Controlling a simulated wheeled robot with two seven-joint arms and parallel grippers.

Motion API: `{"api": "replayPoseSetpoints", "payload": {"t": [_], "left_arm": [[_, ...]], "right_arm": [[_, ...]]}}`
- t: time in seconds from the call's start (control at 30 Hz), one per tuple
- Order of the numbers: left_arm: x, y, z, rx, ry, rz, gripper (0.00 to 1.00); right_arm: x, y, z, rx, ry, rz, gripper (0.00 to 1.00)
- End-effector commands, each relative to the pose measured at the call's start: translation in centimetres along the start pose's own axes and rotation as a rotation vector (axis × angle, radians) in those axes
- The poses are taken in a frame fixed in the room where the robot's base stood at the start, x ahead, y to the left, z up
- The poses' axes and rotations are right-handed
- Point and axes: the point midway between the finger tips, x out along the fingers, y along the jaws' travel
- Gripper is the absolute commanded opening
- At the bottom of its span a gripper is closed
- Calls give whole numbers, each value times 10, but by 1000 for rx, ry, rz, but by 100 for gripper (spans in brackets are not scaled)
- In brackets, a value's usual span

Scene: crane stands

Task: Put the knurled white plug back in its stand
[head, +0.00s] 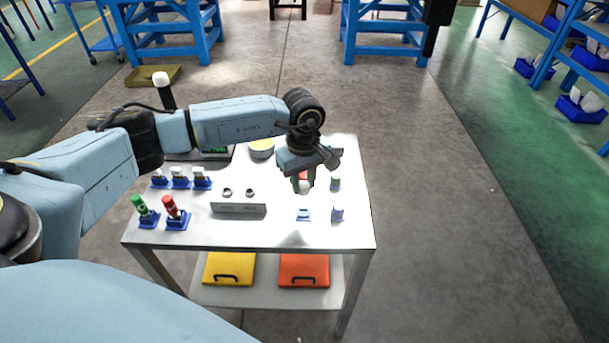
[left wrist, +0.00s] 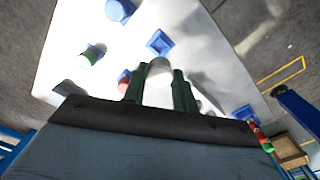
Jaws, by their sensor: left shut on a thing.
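My left gripper (head: 304,184) is over the right part of the white table, shut on a white plug (head: 305,187). In the left wrist view the white plug (left wrist: 159,72) shows between the two dark fingers (left wrist: 158,88); the knurling is too small to make out. A small blue stand with a pale, empty-looking middle (head: 304,214) sits on the table in front of the gripper. The same stand shows in the left wrist view (left wrist: 160,43), just beyond the plug and apart from it. My right gripper is not in view.
Green (head: 141,204) and red (head: 172,208) plugs stand tilted at the table's left, near several white-topped pieces (head: 180,176).

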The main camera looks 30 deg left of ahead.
Motion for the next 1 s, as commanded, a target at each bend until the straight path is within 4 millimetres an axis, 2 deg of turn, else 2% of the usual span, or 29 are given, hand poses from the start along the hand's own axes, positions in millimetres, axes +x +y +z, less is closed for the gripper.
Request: {"api": "replayPoseSetpoints", "payload": {"t": [0.33,0.83,1.0], "left_arm": [[2,0,0,12,1,0,0],[46,0,1,12,0,-1,0],[56,0,0,11,0,-1,0]], "right_arm": [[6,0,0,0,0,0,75],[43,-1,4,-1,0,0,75],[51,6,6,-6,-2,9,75]]}}
